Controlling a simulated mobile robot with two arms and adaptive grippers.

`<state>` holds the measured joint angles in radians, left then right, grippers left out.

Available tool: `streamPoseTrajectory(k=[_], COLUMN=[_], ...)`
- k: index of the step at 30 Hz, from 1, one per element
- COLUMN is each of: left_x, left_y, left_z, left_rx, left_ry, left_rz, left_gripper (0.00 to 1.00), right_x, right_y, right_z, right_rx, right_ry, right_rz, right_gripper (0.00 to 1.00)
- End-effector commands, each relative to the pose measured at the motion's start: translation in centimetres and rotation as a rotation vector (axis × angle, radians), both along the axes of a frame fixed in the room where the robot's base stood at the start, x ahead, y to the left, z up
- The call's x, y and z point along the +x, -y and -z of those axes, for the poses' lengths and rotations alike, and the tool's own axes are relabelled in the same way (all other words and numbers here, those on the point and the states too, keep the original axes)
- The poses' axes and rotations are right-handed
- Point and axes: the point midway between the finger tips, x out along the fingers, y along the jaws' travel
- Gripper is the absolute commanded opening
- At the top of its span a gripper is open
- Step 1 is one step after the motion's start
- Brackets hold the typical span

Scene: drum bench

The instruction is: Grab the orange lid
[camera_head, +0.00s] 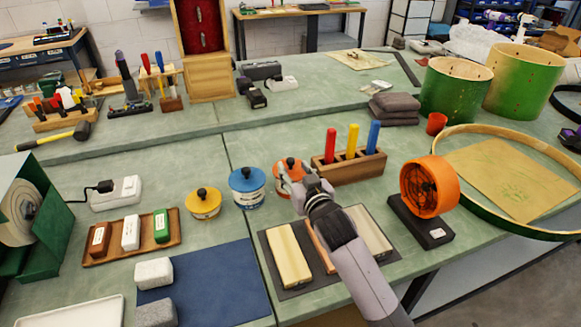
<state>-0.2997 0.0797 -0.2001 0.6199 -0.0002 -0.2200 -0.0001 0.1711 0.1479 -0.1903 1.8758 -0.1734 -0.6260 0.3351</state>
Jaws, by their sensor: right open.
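The orange lid (287,163), with a dark knob on top, sits on a small container behind my right gripper. My right gripper (298,184) is open, its arm coming in from the bottom right. Its fingers overlap the lower front of the orange-lidded container and hide part of it. I cannot tell whether they touch it. A blue lid (246,176) on a white-and-blue container stands just to the left. A yellow lid (203,196) stands further left. My left gripper is not in view.
A wooden block (347,172) with red, yellow and blue handles stands close on the right. An orange fan (428,187) is further right. A dark tray (278,262) with pale blocks lies under my right arm. A blue mat (218,280) lies front left.

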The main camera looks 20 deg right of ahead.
Motion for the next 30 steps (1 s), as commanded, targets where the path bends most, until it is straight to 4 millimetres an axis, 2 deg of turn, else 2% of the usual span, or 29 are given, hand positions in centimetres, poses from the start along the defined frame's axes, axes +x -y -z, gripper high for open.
streamPoseTrajectory(k=[7,12,18,26,30], left_x=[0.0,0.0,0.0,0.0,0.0], left_y=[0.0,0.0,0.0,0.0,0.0], left_z=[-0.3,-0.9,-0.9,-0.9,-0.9], left_rx=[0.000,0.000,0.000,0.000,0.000], left_ry=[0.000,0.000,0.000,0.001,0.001], left_rz=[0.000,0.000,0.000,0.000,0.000], left_gripper=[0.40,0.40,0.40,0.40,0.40], right_x=[1.6,3.9,5.7,5.8,5.8], right_y=[0.2,0.7,0.5,0.5,0.5], right_z=[0.1,0.2,0.7,0.7,0.8], right_rx=[-0.001,-0.002,0.000,0.000,0.000], right_ry=[-0.001,0.000,0.000,0.001,0.000], right_rz=[0.001,0.001,-0.001,-0.001,0.000], right_gripper=[0.42,0.42,0.42,0.42,0.34])
